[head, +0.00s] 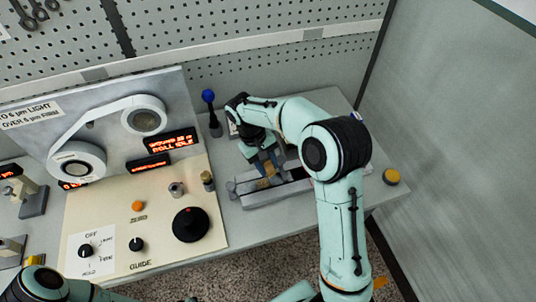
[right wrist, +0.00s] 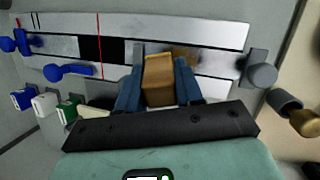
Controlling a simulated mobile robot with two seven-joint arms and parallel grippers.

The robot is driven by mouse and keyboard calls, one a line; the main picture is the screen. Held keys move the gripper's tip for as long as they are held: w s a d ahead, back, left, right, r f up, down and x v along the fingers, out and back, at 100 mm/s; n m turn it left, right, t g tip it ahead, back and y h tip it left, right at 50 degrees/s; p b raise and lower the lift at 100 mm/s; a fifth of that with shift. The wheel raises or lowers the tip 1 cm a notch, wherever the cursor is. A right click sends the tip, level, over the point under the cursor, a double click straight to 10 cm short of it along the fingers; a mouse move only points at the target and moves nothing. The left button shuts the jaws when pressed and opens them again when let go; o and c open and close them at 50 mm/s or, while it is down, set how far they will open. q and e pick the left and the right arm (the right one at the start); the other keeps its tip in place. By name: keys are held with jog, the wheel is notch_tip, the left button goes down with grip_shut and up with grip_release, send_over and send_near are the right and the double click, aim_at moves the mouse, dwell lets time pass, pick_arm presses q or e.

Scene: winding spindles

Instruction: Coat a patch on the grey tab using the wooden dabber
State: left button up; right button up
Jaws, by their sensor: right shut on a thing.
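My right gripper (head: 268,172) is over the long metal block on the bench. In the right wrist view its two blue fingers (right wrist: 158,88) are shut on the wooden dabber (right wrist: 158,78), a tan block. The dabber's far end is at the block's pale strip (right wrist: 215,64); I cannot tell whether it touches. A brownish smear (right wrist: 186,57) shows on the strip just right of the dabber. A black rectangle (right wrist: 100,50) and a red line lie to its left. I cannot single out the grey tab with certainty. My left gripper is out of view.
A control panel (head: 120,215) with a black knob (head: 191,224) stands left of the block. A blue-topped lever (head: 208,96) is behind it, and a yellow button (head: 391,176) is at the right. Small blue, white and green pieces (right wrist: 45,103) sit left in the right wrist view.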

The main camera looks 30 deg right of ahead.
aim_at(269, 161)
jog(key=shift+d+r+p, duration=0.2)
jog(key=shift+r+p, duration=0.25)
jog(key=shift+r, duration=0.5)
jog(key=shift+s+r, duration=0.15)
jog(key=shift+r, duration=0.15)
jog(key=shift+a+r, duration=0.1)
jog(key=shift+r, duration=0.6)
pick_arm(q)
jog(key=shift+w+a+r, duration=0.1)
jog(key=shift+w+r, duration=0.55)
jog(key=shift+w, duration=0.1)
pick_arm(e)
jog(key=shift+a, duration=0.1)
